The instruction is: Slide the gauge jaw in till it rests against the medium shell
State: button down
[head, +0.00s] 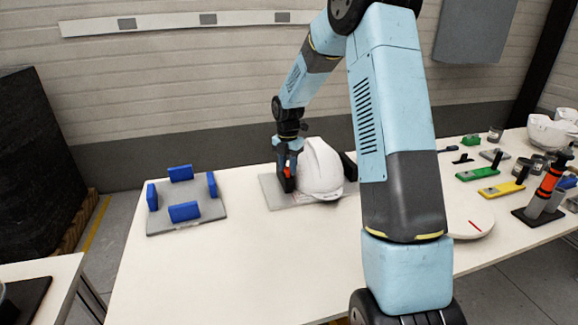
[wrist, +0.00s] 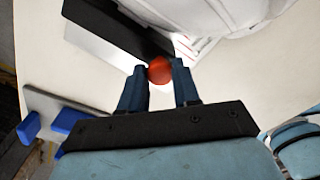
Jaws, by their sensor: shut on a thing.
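The white helmet shell (head: 320,168) sits upright on the grey gauge plate (head: 274,193). The black gauge jaw (head: 281,181) stands on the plate just left of the shell, with a red knob on it. My gripper (head: 288,160) points down and is shut on the red knob. In the wrist view, the red knob (wrist: 160,70) is between my fingertips (wrist: 160,76), and the black jaw (wrist: 115,28) lies beyond it. The shell (wrist: 220,15) is close beside the jaw there; I cannot tell whether they touch. A dark block (head: 349,166) stands at the shell's right side, partly hidden by my arm.
A grey board with blue blocks (head: 186,211) lies on the table at left. A white disc (head: 468,218) and green and yellow tools (head: 502,188) lie at right, with white bowl-like shells (head: 548,133) behind. The table's front middle (head: 260,260) is clear.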

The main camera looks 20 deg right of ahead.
jog(key=shift+d, duration=0.15)
jog(key=c, duration=0.8)
grip_release()
notch_tip(320, 180, up, 14)
jog(key=shift+w+f, duration=0.1)
jog(key=shift+f, duration=0.05)
